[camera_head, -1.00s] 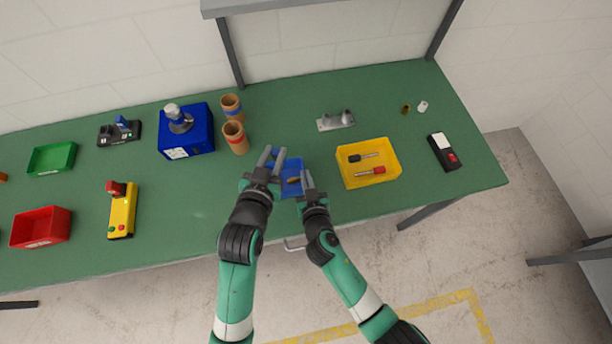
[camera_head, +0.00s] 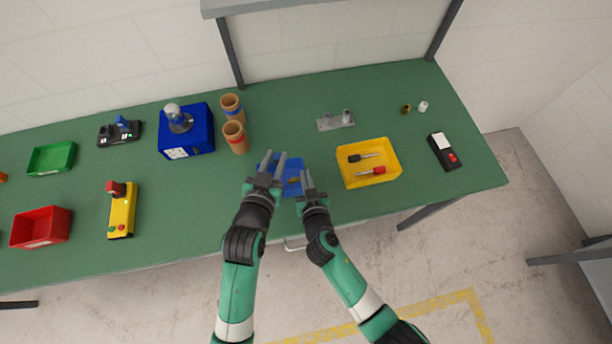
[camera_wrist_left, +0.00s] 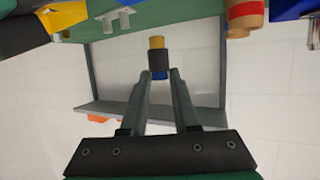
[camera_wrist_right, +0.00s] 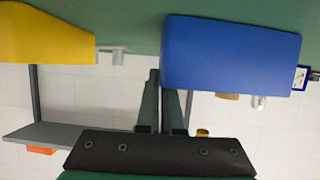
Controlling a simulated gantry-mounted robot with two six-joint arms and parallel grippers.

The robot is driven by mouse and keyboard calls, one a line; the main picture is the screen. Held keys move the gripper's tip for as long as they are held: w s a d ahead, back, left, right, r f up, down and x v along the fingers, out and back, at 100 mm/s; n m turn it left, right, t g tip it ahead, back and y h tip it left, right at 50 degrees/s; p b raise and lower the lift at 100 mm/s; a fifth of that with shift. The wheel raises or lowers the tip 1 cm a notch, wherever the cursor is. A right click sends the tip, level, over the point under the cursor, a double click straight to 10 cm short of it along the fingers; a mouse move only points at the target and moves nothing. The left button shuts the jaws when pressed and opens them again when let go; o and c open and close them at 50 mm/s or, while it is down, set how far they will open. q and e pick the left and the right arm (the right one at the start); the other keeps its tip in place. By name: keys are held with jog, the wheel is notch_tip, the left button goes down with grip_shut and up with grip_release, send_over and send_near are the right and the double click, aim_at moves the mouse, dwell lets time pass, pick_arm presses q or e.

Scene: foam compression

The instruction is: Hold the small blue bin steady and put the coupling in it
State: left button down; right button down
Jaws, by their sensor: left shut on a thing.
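The small blue bin (camera_head: 293,167) sits near the table's front edge, partly hidden by my grippers. It also shows close up in the right wrist view (camera_wrist_right: 230,55). My right gripper (camera_head: 306,178) is shut on the bin's wall, one finger hidden behind the blue side. My left gripper (camera_head: 275,157) is shut on the coupling (camera_wrist_left: 158,57), a short cylinder with yellow, black and blue bands, seen at its fingertips in the left wrist view. The left gripper is beside the bin, over its left part. A small brownish patch shows at the bin; I cannot tell what it is.
A yellow bin (camera_head: 394,177) with two screwdrivers stands right of the blue bin. Two cardboard tubes (camera_head: 235,138) and a blue device (camera_head: 198,143) stand behind left. A yellow control box (camera_head: 121,212) is at left. Table space behind the grippers is clear.

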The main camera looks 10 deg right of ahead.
pick_arm(q)
jog(key=shift+f, duration=4.55)
jog(key=c, duration=0.6)
grip_release()
jog(key=v, duration=1.2)
